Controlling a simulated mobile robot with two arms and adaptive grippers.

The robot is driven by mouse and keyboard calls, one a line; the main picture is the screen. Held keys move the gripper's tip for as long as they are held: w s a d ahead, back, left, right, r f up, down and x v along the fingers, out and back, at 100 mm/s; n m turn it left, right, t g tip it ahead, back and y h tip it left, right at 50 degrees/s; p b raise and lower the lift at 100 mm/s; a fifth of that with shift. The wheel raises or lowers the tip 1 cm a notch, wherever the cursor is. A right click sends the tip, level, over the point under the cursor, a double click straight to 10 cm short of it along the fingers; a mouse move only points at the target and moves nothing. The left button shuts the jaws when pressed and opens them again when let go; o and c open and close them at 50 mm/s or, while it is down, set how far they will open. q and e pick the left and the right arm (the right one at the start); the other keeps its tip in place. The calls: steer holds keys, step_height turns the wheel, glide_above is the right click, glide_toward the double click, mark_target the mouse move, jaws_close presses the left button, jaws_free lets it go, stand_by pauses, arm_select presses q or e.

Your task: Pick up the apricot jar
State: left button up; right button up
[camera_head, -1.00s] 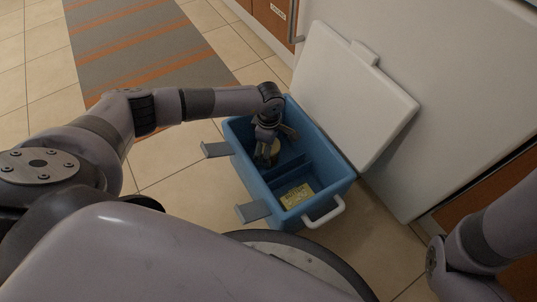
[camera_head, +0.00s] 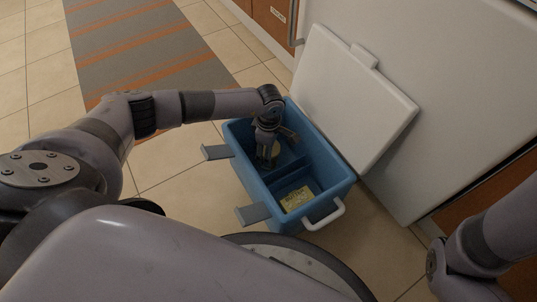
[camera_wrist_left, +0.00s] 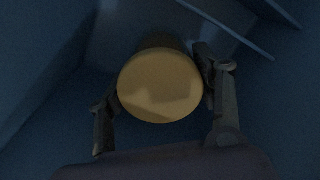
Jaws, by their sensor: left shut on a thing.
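The apricot jar shows as a round yellowish lid (camera_wrist_left: 160,86) in the left wrist view, with a dark body partly visible behind it. In the head view a small part of the jar (camera_head: 273,156) shows inside the blue cooler box (camera_head: 262,187), in its far compartment. My left gripper (camera_head: 268,150) reaches down into that compartment. In the left wrist view its two fingers (camera_wrist_left: 158,100) are on either side of the jar, shut on it. The jar's lower part is hidden. My right arm (camera_head: 480,245) is at the right edge, and its gripper is out of view.
A divider splits the cooler, and a yellow package (camera_head: 297,198) lies in the near compartment. The white lid (camera_head: 352,95) stands open against a white cabinet front (camera_head: 455,110). Grey latches (camera_head: 253,213) and a white handle (camera_head: 325,216) stick out. Tiled floor (camera_head: 180,165) is clear left of the cooler.

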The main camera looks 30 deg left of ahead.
arm_select(q)
steer(key=shift+c, duration=1.2)
